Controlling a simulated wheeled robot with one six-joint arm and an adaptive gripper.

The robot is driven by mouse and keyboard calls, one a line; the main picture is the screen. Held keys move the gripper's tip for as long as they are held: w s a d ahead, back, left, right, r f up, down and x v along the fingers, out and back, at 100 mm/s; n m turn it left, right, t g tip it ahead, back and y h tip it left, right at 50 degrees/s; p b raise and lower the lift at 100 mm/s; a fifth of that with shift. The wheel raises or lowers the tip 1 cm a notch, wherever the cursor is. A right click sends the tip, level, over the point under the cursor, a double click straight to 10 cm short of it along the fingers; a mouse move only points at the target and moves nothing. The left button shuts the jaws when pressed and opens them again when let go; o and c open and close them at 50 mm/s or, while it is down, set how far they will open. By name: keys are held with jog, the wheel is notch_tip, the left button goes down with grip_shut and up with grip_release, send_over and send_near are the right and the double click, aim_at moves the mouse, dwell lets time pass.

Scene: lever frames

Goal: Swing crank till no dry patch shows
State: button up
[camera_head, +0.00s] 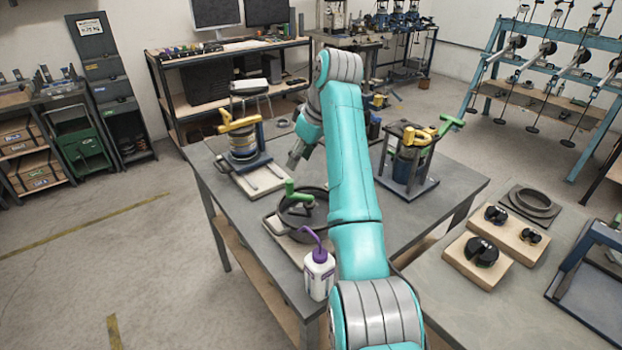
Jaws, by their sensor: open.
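A dark round pan (281,212) stands on a pale board on the grey table, left of my arm. A green crank (291,190) stands up over the pan, with its grip toward the upper left. My arm hides the pan's right edge, and the pan's inside is too small and dark to tell wet from dry. My gripper (293,162) is open and empty, pointing down above and beyond the pan. It is apart from the crank.
A white wash bottle (319,275) with a purple spout stands close in front of the pan. A yellow-handled device (242,145) is left of my gripper. A frame device (408,165) with yellow and green handles stands right of my arm. The table's left front is bare.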

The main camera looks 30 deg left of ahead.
aim_at(290, 181)
jog(key=x, duration=1)
grip_shut()
